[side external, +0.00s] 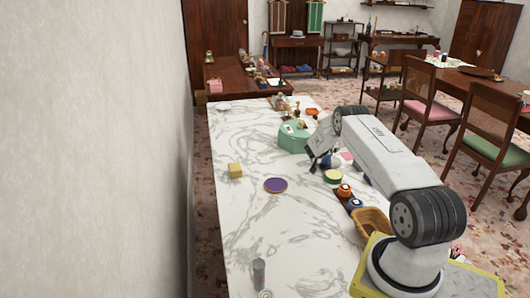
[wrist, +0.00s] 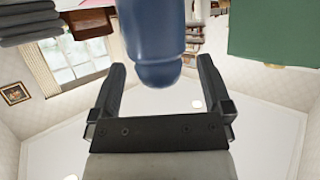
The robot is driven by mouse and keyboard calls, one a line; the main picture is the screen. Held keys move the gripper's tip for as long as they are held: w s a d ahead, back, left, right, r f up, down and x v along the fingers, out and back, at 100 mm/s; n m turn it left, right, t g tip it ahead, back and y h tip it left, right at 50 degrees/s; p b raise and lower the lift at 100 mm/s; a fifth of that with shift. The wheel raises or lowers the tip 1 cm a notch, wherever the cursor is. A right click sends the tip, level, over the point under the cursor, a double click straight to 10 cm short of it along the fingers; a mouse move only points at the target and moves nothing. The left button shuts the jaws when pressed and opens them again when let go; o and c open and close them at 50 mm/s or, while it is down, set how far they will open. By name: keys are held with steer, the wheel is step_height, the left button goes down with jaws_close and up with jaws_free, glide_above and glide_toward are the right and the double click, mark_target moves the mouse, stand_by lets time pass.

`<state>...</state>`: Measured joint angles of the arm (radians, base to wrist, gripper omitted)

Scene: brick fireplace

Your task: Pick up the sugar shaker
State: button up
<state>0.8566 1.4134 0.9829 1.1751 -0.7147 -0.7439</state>
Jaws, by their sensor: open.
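My gripper (side external: 317,160) is open over the far right part of the marble counter (side external: 240,215). In the wrist view my gripper (wrist: 161,66) has its two dark fingers spread. A dark blue rounded object (wrist: 155,35) fills the gap between and beyond the fingertips, with no visible grip on it. A small blue and white object (side external: 329,160) shows beside the gripper in the side view. A grey, partly see-through cylinder (side external: 259,272) stands upright at the near end of the counter, far from the gripper. I cannot tell which of these is the sugar shaker.
A green box (side external: 293,138) stands just left of the gripper. A round green and yellow tin (side external: 333,176), small orange and blue jars (side external: 345,190) and a wicker basket (side external: 372,222) line the right edge. A yellow block (side external: 235,170) and purple disc (side external: 276,185) lie left; the near-left counter is mostly clear.

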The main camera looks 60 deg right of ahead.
steer(key=shift+d, duration=0.1)
stand_by(0.5)
jaws_close()
